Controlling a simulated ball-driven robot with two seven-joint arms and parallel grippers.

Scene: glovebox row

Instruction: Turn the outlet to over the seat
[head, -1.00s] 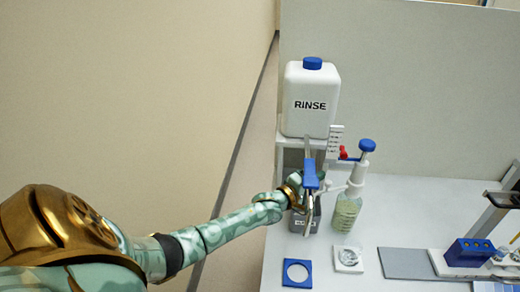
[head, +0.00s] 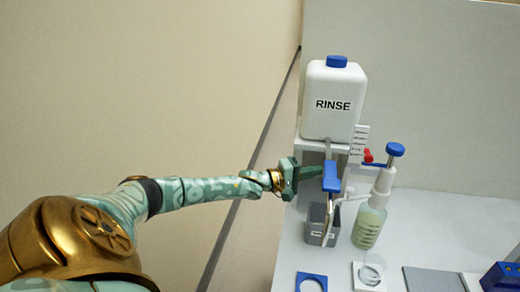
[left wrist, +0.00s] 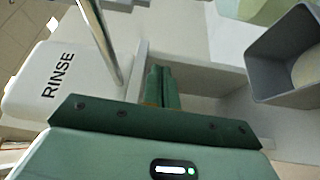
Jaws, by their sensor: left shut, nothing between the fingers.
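The outlet is a metal spout with a blue lever (head: 331,176) on top, in front of the white RINSE bottle (head: 333,102). The spout points down over the grey square cup (head: 320,225). A metal tube (left wrist: 100,40) also shows in the left wrist view. A blue square plate with a round opening (head: 311,284) and a white square plate (head: 367,284) with a clear round piece lie at the front; I cannot tell which is the seat. My left gripper (head: 319,171) is shut and empty, just left of the blue lever; I cannot tell if they touch. My right gripper is out of view.
A grey plate (head: 433,280) and a blue block (head: 502,277) lie further right. The bench's left edge is near my arm.

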